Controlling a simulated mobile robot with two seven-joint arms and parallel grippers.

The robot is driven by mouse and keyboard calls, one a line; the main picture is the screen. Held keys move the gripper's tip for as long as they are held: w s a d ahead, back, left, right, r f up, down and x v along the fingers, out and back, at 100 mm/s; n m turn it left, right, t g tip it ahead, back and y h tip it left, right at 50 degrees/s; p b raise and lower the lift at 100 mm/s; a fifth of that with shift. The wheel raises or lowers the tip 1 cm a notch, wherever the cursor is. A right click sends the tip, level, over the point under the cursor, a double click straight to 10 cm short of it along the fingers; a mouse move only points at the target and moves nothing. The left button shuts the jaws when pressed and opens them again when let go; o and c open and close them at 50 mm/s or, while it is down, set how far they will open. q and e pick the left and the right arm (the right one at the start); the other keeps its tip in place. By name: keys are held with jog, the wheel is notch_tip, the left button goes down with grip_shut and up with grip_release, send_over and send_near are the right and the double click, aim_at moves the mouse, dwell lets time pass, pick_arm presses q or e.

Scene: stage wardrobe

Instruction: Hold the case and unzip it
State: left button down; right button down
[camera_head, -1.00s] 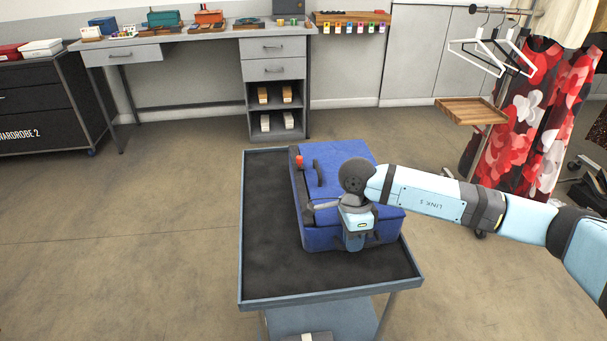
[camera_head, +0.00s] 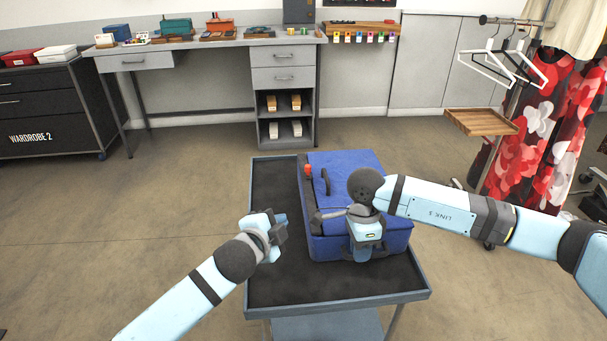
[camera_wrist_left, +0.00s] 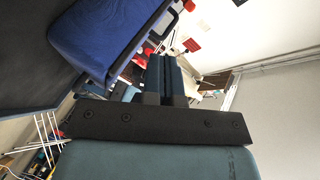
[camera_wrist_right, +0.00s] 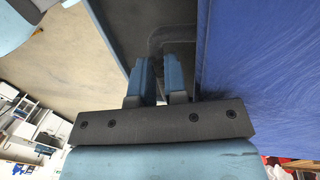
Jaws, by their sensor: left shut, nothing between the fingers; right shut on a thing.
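The blue case (camera_head: 342,172) lies on the cart's dark top, with a dark handle (camera_head: 325,182) on its upper face. A red knob-like piece, likely the zip pull (camera_head: 307,170), stands at its far left edge. My right gripper (camera_head: 362,256) points down at the case's near side. In the right wrist view it is shut on a dark grey loop (camera_wrist_right: 172,42) beside the blue case wall (camera_wrist_right: 260,70). My left gripper (camera_head: 284,228) is shut and empty, left of the case and apart from it. The left wrist view shows its fingers together and the case (camera_wrist_left: 110,35) at upper left.
The cart (camera_head: 340,300) has a raised rim, and its left part is bare. A wooden tray (camera_head: 480,122) and a clothes rack with hangers and a red floral dress (camera_head: 560,120) stand at right. A grey workbench (camera_head: 285,60) and a black wardrobe drawer unit (camera_head: 50,110) are behind.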

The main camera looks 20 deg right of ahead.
aim_at(306, 171)
pick_arm(q)
jog(key=w+d+m, duration=0.1)
jog(key=w+d, duration=0.2)
jog(key=w, duration=0.1)
jog(key=w+d+m, duration=0.2)
jog(key=w+d, duration=0.2)
jog(key=w, duration=0.1)
jog(key=w+d+m+y, duration=0.1)
jog(key=w+d, duration=0.2)
jog(key=w, duration=0.1)
jog(key=shift+w+d, duration=0.2)
jog(key=shift+w, duration=0.2)
jog(key=shift+w+d, duration=0.5)
jog(key=shift+w, duration=0.1)
jog(key=shift+w+d, duration=0.1)
jog(key=shift+w, duration=0.15)
jog(key=shift+w+d, duration=0.15)
jog(key=shift+w, duration=0.6)
jog(key=shift+w+d, duration=0.15)
jog(key=shift+w, duration=0.6)
